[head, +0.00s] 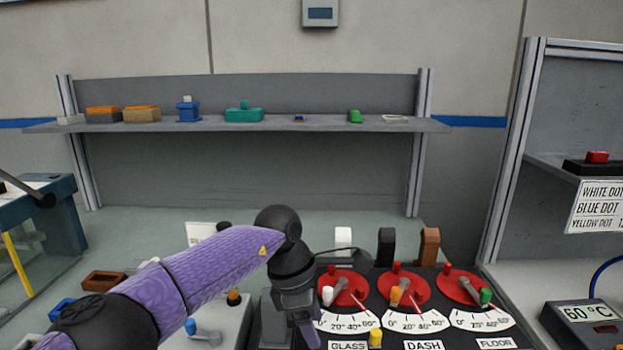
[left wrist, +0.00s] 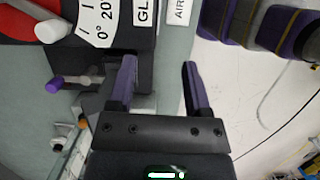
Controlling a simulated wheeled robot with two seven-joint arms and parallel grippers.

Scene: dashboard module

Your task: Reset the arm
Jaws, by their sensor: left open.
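My left arm (head: 200,265) comes in from the left in purple, and its gripper (head: 303,325) points down at the near left part of the dashboard module (head: 365,255). In the left wrist view the gripper (left wrist: 160,72) is open with two purple fingers apart and nothing held between them. One finger overlaps the dark panel edge there; I cannot tell whether it touches. The module carries three red dials marked GLASS (head: 342,288), DASH (head: 403,290) and FLOOR (head: 463,287). My right gripper is not in view.
White, black and brown upright pieces (head: 387,245) stand behind the dials. A small lever with a purple knob (left wrist: 55,85) is beside the fingers. A shelf (head: 270,125) with small coloured items spans the back. A 60 °C display box (head: 585,322) is at right.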

